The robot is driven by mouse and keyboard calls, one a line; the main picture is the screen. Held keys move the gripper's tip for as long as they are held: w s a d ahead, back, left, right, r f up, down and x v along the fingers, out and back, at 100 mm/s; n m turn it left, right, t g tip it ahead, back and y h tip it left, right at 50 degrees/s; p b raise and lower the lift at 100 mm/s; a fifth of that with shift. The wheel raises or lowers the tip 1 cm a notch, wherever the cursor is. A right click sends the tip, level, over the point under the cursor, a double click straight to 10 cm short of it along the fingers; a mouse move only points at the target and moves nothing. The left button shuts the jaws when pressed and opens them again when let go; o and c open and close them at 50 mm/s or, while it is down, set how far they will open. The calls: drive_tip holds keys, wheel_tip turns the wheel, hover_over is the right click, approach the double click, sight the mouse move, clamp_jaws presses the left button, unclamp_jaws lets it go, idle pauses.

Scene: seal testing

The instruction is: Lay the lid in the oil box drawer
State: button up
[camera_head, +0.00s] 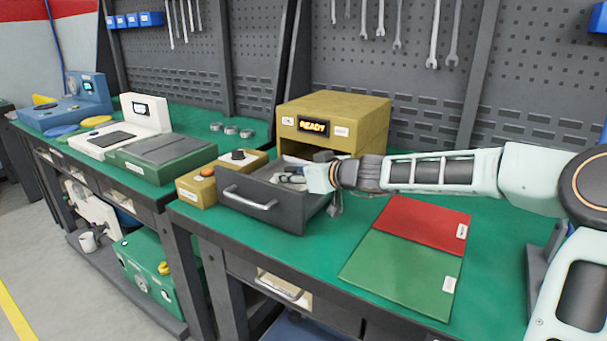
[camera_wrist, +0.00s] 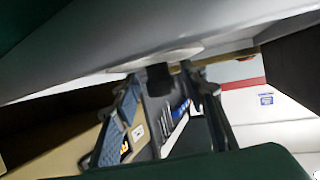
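The oil box (camera_head: 365,112) is yellow with a READY display. Its dark grey drawer (camera_head: 262,202) is pulled open toward the front. My gripper (camera_head: 291,178) reaches into the drawer from the right, low over its floor. In the wrist view its two fingers (camera_wrist: 160,88) stand apart. A pale, flat round piece (camera_wrist: 153,60), apparently the lid, lies against the grey drawer surface, with a dark knob (camera_wrist: 159,78) between the fingertips. Gaps show on both sides of the knob. In the head view the fingers and drawer wall hide most of the lid.
A yellow control box (camera_head: 197,191) with an orange button and dark knob stands left of the drawer. A red mat (camera_head: 425,221) and a green mat (camera_head: 400,270) lie right of it. Several metal discs (camera_head: 231,129) sit on the left bench. Wrenches hang behind.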

drive_tip(key=p+v, duration=0.1)
drive_tip(key=v, duration=1)
drive_tip(key=shift+w+d, duration=0.1)
drive_tip(key=shift+w, duration=0.05)
drive_tip(key=shift+s+d+r, duration=0.2)
drive_tip(key=shift+s+d, duration=0.05)
drive_tip(key=shift+s, duration=0.25)
drive_tip(key=s+r+m+g, duration=0.1)
drive_tip(key=s+r, duration=0.3)
drive_tip(key=s, duration=0.6)
drive_tip(key=s+r+m+g, duration=0.1)
drive_tip(key=s+r, duration=0.4)
drive_tip(key=s, duration=0.4)
drive_tip(key=s+d+f+m+g+h, duration=0.1)
drive_tip(key=s+d+f+m+h, duration=0.1)
drive_tip(key=s+f, duration=0.2)
drive_tip(key=s+d+f+m+g+h, duration=0.1)
drive_tip(key=s+d+f+m+h, duration=0.1)
drive_tip(key=s+f, duration=0.3)
drive_tip(key=s+d+f+m+g+h, duration=0.1)
drive_tip(key=s+d+f+h, duration=0.2)
drive_tip(key=s+f+h, duration=0.1)
drive_tip(key=shift+s+d+f+m, duration=0.25)
drive_tip(key=shift+s+f+m, duration=0.15)
drive_tip(key=shift+f, duration=0.1)
